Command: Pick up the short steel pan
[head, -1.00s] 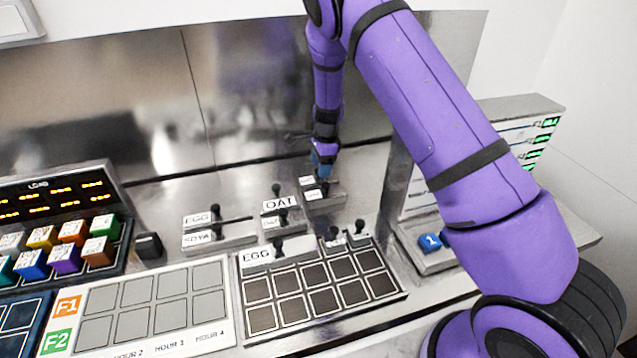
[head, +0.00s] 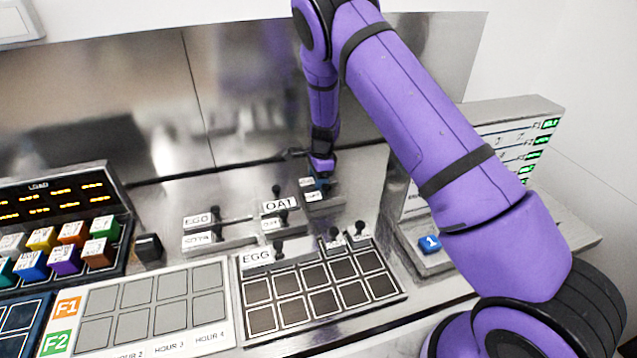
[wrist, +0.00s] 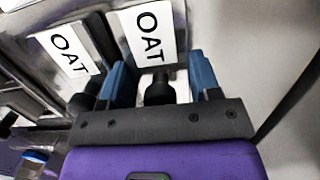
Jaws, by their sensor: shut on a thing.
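My gripper (head: 322,184) points down at a pair of low steel pans (head: 325,204) at the back right of the counter. In the wrist view, the blue fingers of my gripper (wrist: 158,84) stand on both sides of a black knob (wrist: 158,92) and are shut on the short steel pan (wrist: 150,34), whose white label reads OAT. The pan appears to rest on the counter still. A second pan labelled OAT (wrist: 66,52) lies just left of it. The head view hides the held knob behind my fingers.
Other knobbed pans stand left: EGG and SOYA (head: 215,236), and an OAT pair (head: 284,220). A dark grid tray (head: 318,300) with an EGG pan lies in front. A control panel (head: 432,243) stands right; the steel back wall is close behind.

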